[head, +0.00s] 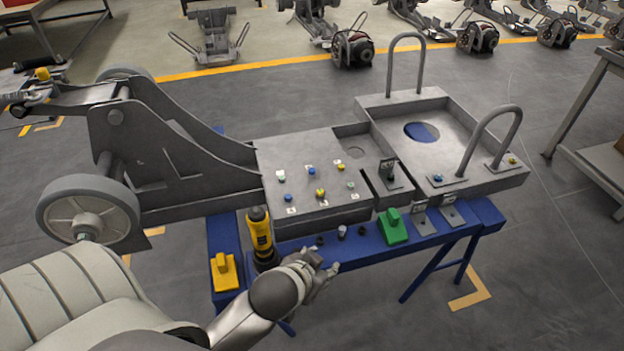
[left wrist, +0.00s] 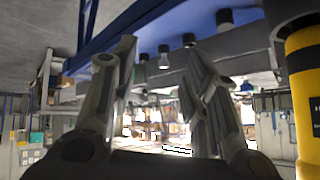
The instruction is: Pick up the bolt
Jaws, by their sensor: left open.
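A small silver bolt (head: 341,232) stands upright on the blue ledge (head: 405,243) in front of the chassis, with a dark bolt (head: 320,240) to its left and another dark bolt (head: 362,230) to its right. My left gripper (head: 325,262) is open and empty in front of this row, just short of the ledge and apart from the bolts. In the left wrist view the scene is upside down; the silver bolt (left wrist: 164,60) shows between the spread fingers (left wrist: 158,72), beyond their tips. My right gripper is out of view.
A yellow and black power tool (head: 260,235) stands left of the bolts, close to my left wrist. A yellow block (head: 224,272) is further left. A green block (head: 393,227) and grey brackets (head: 422,220) are right. The grey chassis (head: 305,150) rises behind.

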